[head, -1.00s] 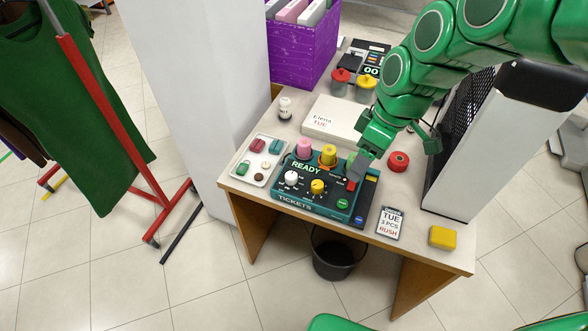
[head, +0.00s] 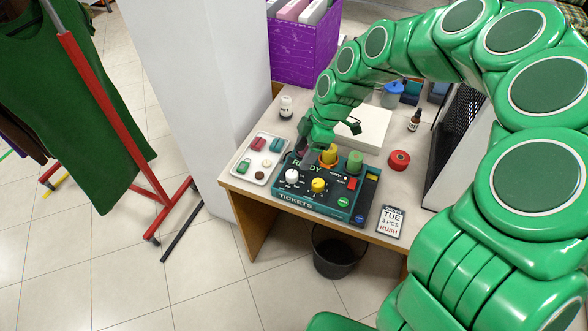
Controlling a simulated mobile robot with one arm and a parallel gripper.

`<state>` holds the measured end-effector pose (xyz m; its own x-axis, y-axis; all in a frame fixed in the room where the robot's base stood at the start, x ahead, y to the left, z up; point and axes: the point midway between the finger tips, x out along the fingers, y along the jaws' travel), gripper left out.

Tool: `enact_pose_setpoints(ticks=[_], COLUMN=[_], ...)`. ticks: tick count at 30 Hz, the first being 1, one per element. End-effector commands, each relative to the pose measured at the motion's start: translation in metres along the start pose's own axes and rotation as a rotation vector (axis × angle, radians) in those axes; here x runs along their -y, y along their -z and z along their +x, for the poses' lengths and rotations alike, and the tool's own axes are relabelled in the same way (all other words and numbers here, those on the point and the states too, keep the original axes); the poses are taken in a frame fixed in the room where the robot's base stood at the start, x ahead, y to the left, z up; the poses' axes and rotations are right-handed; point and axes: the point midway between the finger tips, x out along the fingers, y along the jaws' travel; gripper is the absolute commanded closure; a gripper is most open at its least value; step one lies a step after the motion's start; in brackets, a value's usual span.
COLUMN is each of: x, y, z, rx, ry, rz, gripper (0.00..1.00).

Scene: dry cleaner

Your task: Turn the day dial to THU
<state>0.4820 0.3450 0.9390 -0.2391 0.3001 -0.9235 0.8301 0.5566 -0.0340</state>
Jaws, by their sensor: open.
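The ticket machine (head: 318,203) is a dark teal box marked TICKETS on the table. Its panel carries a white knob (head: 292,176) and a yellow knob (head: 318,185). The lettering around them is too small to read, so I cannot tell which is the day dial or where it points. My gripper (head: 306,149) is open above the back left of the machine, above and behind the white knob. It partly covers the READY display (head: 305,166) and the pink knob behind it. I see it holding nothing.
Yellow (head: 328,154) and green (head: 355,160) knobs stand at the machine's back edge. A tray (head: 268,179) of small pieces lies left. A TUE card (head: 391,221) and a red roll (head: 399,160) are right. A white box (head: 371,127) lies behind. My arm hides the table's right front.

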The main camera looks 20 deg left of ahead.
Motion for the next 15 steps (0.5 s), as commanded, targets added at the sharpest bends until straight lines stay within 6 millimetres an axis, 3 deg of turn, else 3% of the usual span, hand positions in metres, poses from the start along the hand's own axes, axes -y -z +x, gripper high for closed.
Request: enact_pose_setpoints(ticks=[8, 15], x=[0.0, 0.0], y=[-0.001, 0.0], z=[0.022, 0.055], rx=[0.0, 0.0], ry=[-0.001, -0.001], rz=[0.002, 0.003], gripper=[0.39, 0.39])
